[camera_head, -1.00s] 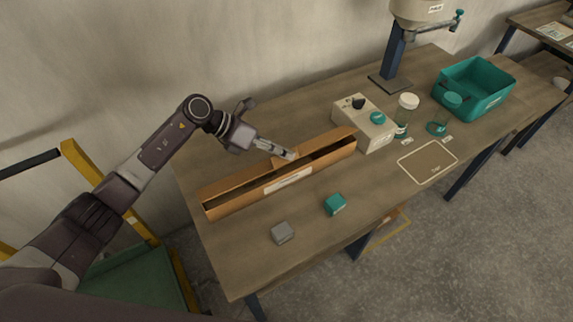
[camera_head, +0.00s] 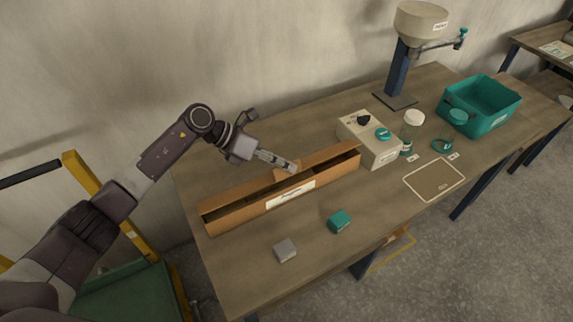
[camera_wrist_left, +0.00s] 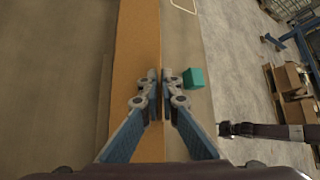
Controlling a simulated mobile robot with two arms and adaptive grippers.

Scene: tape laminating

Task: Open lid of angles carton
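The angles carton (camera_head: 245,213) is a long, narrow brown box with a white label on its front, lying across the left part of the table. Its lid (camera_head: 320,156) is a long brown flap along the back edge, tilted up, with a dark gap to the inside at the right. My left gripper (camera_head: 291,167) is at the lid's middle. In the left wrist view its fingertips (camera_wrist_left: 161,88) are close together on the edge of a brown panel (camera_wrist_left: 137,40), seemingly the lid. The carton's inside is mostly hidden.
A teal block (camera_head: 339,221) and a grey block (camera_head: 285,250) lie in front of the carton. A cream box (camera_head: 367,142), jars (camera_head: 412,125), a teal bin (camera_head: 478,118) and a hopper stand (camera_head: 397,75) are to the right. The wall is close behind.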

